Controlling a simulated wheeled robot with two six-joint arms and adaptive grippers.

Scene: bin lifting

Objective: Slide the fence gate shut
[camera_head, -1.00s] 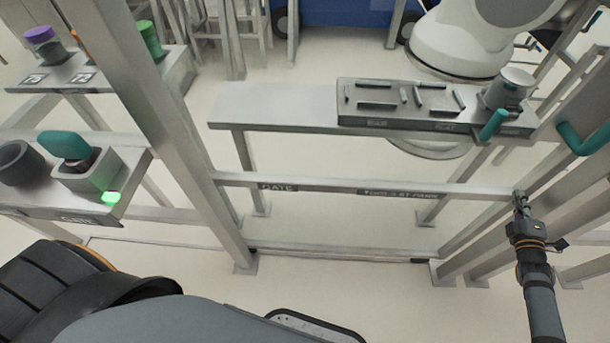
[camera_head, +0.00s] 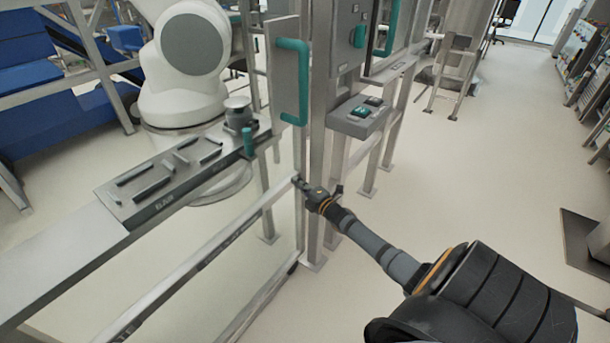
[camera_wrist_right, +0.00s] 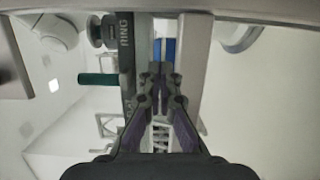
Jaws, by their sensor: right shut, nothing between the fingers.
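A narrow grey upright panel (camera_head: 283,70) with a teal handle (camera_head: 304,85) stands at the right end of the fence opening; it looks like the gate. A thin rail (camera_head: 190,265), partly lettered GATE, runs across the opening to its lower part. My right gripper (camera_head: 299,182) is shut and empty at the rail's right end, below the teal handle and beside the post. I cannot tell whether it touches them. In the wrist view its closed fingers (camera_wrist_right: 160,80) lie between a dark strip lettered RING and a pale post. My left gripper is out of view.
A shelf with a slotted tray (camera_head: 165,175) and a round knob (camera_head: 237,112) lies left of the panel. A white robot arm (camera_head: 187,75) stands behind it. A button box (camera_head: 358,115) is on the fence at right.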

